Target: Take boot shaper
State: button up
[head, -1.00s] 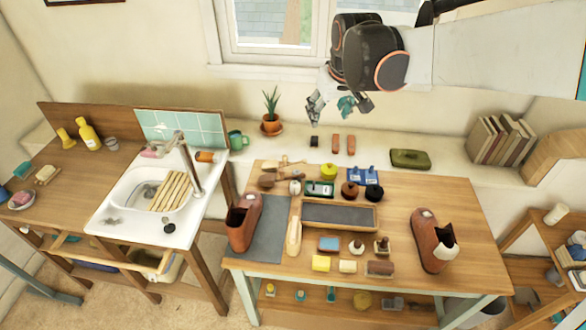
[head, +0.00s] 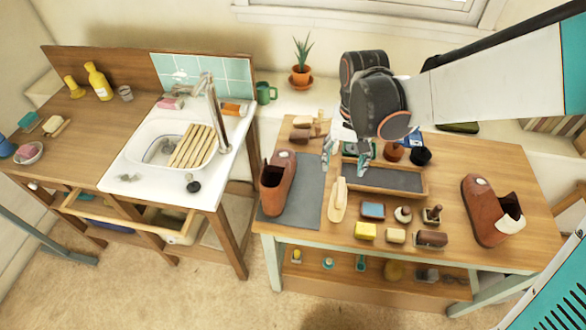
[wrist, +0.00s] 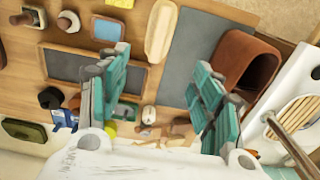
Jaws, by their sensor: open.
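I cannot tell for sure which piece is the boot shaper. The likeliest is a brown wooden piece (head: 300,135) with lighter wooden parts beside it, at the back left of the workbench (head: 440,160). In the wrist view brown wooden pieces (wrist: 178,130) lie beyond and between my fingers. My gripper (head: 346,150) is open and empty above the back middle of the bench, right of those pieces. In the wrist view its teal fingers (wrist: 158,95) are spread wide. The left brown boot (head: 278,183) stands on a dark mat; the right boot (head: 490,208) stands at the bench's right.
A dark-bottomed tray (head: 385,180) lies below my gripper. A long pale wooden piece (head: 338,200) lies left of it. A yellow block (head: 365,231) and several brushes line the front edge. A sink (head: 165,155) stands left, with a tall faucet (head: 215,105).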

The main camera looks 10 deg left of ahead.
aim_at(340, 182)
notch_tip(340, 182, down, 8)
jog(key=b, duration=0.2)
jog(key=shift+f+b, duration=0.2)
jog(key=shift+b, duration=0.1)
jog(key=shift+s+d+f+b, duration=0.15)
jog(key=shift+f+b, duration=0.3)
jog(key=shift+f, duration=0.45)
jog(key=shift+s+f+b, duration=0.15)
jog(key=shift+f+b, duration=0.25)
jog(key=shift+f, duration=0.5)
jog(key=shift+s+d+f+b, duration=0.15)
jog(key=shift+f+b, duration=0.3)
jog(key=shift+f, duration=0.45)
jog(key=shift+r, duration=0.1)
jog(key=c, duration=1.4)
